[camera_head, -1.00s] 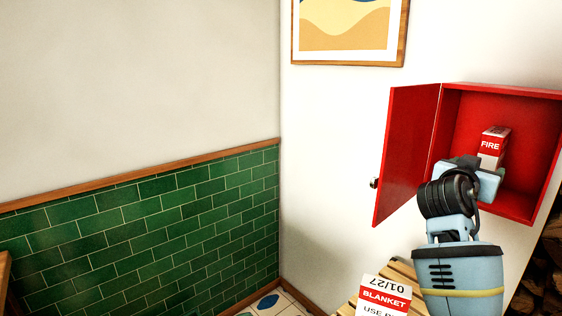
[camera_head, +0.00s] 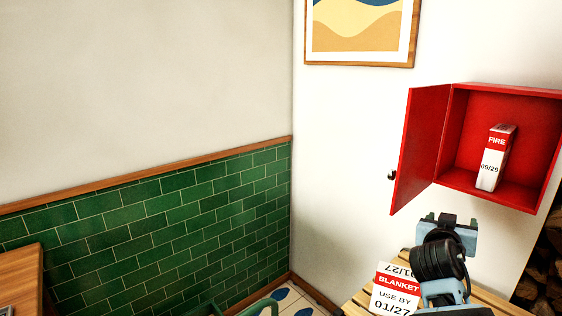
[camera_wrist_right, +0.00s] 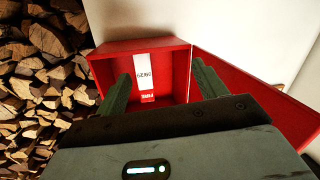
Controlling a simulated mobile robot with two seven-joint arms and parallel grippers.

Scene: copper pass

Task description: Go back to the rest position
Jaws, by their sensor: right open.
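My right gripper (camera_head: 450,220) is open and empty, below and in front of the open red wall cabinet (camera_head: 526,194). In the right wrist view its two fingers (camera_wrist_right: 163,84) are spread apart, with the cabinet (camera_wrist_right: 110,60) beyond them. A red and white box (camera_head: 494,160) marked FIRE and 09/29 stands upright inside the cabinet, apart from the gripper. It also shows in the right wrist view (camera_wrist_right: 146,72). A blanket box (camera_head: 396,292) marked 01/27 sits on a slatted wooden surface (camera_head: 490,299) beside my right arm. My left gripper is not in view.
The cabinet door (camera_head: 422,145) stands open to the left, above the gripper. Stacked firewood (camera_head: 543,262) is at the lower right. A wooden table (camera_head: 20,278) is at the left edge. Green tiles (camera_head: 170,230) cover the lower wall.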

